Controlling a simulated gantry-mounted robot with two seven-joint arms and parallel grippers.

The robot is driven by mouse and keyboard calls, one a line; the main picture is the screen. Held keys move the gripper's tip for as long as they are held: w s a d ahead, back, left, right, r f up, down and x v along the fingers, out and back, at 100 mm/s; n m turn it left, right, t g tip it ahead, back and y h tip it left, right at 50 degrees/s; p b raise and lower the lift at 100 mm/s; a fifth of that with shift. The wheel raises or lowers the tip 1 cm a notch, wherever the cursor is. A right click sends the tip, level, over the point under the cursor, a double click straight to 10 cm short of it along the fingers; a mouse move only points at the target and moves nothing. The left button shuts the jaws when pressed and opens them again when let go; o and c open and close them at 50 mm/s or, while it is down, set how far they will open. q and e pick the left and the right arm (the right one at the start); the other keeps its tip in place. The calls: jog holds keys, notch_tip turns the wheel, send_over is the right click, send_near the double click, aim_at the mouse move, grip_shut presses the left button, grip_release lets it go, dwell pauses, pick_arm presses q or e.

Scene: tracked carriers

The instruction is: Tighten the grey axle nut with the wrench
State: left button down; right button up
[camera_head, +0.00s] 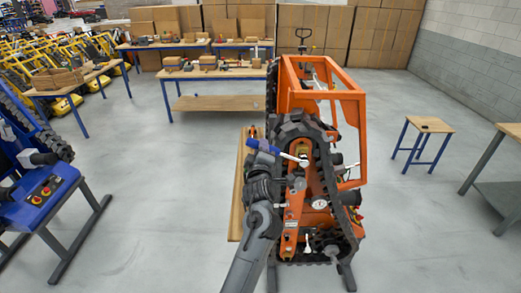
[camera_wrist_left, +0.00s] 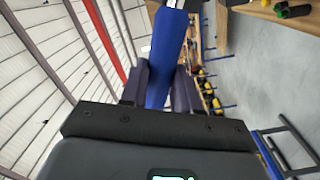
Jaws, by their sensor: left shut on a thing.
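The wrench (camera_head: 262,147) has a blue handle and a pale metal shaft ending near the upper orange bracket of the track. My left gripper (camera_head: 265,158) is shut on its blue handle. In the left wrist view the blue handle (camera_wrist_left: 167,65) stands between the two dark fingers of my left gripper (camera_wrist_left: 163,85). The orange tracked carrier (camera_head: 350,95) stands ahead, its black track (camera_head: 333,180) facing me. Round grey hubs show on its side, but I cannot tell which part is the axle nut. My right gripper is not in view.
A narrow wooden bench (camera_head: 238,190) stands left of the carrier. A blue machine (camera_head: 45,200) is at the far left, and a small wooden-topped stool (camera_head: 430,124) is at the right. Tables with tools and stacked cardboard boxes (camera_head: 300,25) fill the back.

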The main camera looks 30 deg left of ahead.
pick_arm(q)
jog(key=shift+w+d+r+m+p, duration=0.15)
jog(key=shift+d+r+m+p, duration=0.05)
jog(key=shift+r+m+p, duration=0.4)
jog(key=shift+w+d+r+m+p, duration=0.1)
jog(key=shift+d+r+m+p, duration=0.1)
jog(key=shift+r+p, duration=0.3)
jog(key=shift+w+d+r+m+p, duration=0.15)
jog(key=shift+r+m+p, duration=0.1)
jog(key=shift+p, duration=0.35)
jog(key=shift+r, duration=0.1)
